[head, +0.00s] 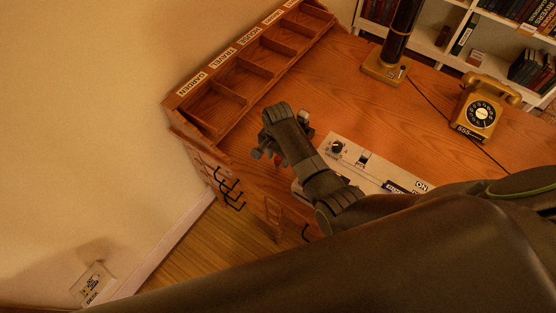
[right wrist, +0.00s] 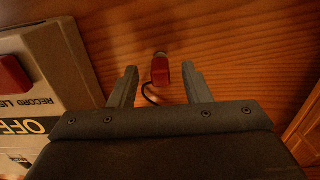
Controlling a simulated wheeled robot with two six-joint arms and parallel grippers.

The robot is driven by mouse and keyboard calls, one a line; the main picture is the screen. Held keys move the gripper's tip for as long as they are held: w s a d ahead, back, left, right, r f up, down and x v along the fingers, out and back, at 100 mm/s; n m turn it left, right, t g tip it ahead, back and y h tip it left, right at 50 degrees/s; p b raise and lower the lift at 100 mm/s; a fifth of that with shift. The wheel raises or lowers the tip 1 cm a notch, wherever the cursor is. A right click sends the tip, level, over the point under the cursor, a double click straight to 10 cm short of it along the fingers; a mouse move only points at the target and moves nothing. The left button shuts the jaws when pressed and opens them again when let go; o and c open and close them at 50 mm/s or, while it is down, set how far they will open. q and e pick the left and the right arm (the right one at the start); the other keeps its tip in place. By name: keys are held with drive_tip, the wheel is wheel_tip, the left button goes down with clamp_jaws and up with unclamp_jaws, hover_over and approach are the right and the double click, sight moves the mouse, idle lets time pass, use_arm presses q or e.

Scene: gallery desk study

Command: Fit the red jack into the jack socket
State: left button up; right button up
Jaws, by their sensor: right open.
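The red jack (right wrist: 160,71) shows in the right wrist view, with a silver tip pointing away and a dark cord at its near end. It is over the wooden desk top (right wrist: 230,45). My right gripper (right wrist: 160,80) is open, with one finger on each side of the jack and a gap to each. In the head view my right gripper (head: 267,154) is low over the desk's left part, partly hidden by its own wrist. I cannot make out the jack socket in either view. My left gripper is not in view.
A pale control panel (head: 348,165) with a knob and switches lies right of my right gripper; my arm covers part of it. A labelled compartment tray (head: 250,75) lines the desk's left edge. A lamp base (head: 384,66) and yellow telephone (head: 478,110) stand farther back. Black hooks (head: 229,190) hang at the desk's side.

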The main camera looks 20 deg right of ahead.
drive_tip(key=shift+f, duration=0.55)
drive_tip(key=shift+c, duration=0.4)
clamp_jaws()
drive_tip(key=shift+r, duration=0.1)
